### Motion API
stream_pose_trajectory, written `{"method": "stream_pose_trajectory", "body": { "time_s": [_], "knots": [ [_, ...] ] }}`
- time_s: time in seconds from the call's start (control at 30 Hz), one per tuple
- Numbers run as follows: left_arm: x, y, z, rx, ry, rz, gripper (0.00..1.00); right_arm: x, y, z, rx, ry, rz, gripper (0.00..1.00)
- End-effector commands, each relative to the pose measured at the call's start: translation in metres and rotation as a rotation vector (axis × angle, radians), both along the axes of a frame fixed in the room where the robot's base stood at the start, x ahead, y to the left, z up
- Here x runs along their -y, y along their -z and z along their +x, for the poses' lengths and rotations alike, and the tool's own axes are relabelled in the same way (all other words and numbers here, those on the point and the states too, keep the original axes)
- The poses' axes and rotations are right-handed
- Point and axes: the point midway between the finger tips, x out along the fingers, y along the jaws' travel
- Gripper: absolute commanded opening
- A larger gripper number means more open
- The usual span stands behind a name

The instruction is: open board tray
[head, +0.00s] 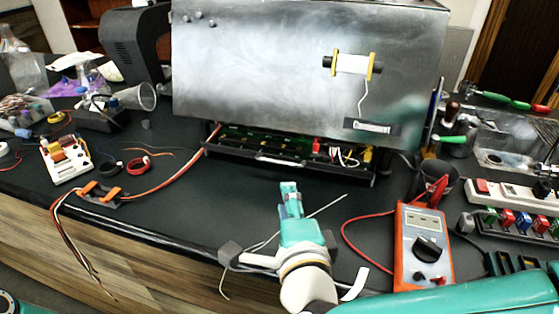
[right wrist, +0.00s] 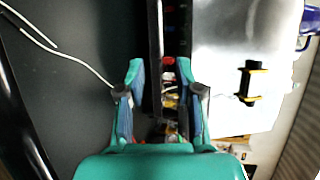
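The board tray (head: 262,154) is a black tray with green boards and coloured wires, showing below the big metal panel of the brewer (head: 270,70). A pale handle sits on its front edge. My right gripper (head: 290,192) is in front of the tray, its fingertips pointing at the front edge. In the right wrist view the two fingers (right wrist: 160,82) are apart, and the dark front edge of the tray (right wrist: 155,50) lies in line with the gap between them. Whether they touch it I cannot tell. My left gripper is out of view.
An orange multimeter (head: 425,245) with red leads lies right of my right gripper. A loose white wire (head: 325,206) lies near the gripper. An orange cable (head: 180,178) runs from the brewer to the left. A switch strip (head: 515,192) stands at the far right.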

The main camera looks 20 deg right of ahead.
Motion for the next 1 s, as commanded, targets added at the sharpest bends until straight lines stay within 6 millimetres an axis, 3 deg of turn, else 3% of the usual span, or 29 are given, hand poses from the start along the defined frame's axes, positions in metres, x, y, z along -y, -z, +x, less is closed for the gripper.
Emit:
{"method": "stream_pose_trajectory", "body": {
  "time_s": [0.23, 0.6, 0.8, 1.0],
  "knots": [
    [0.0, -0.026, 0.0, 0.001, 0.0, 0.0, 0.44, 0.013, 0.008, 0.042, -0.012, 0.011, -0.003, 0.35],
    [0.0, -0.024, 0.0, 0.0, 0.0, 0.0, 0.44, 0.027, 0.024, 0.116, -0.006, 0.008, 0.0, 0.35],
    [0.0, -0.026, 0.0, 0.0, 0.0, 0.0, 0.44, 0.031, 0.029, 0.138, -0.005, 0.008, 0.0, 0.35],
    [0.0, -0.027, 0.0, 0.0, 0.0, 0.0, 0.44, 0.032, 0.03, 0.145, -0.005, 0.007, 0.001, 0.35]
  ]
}}
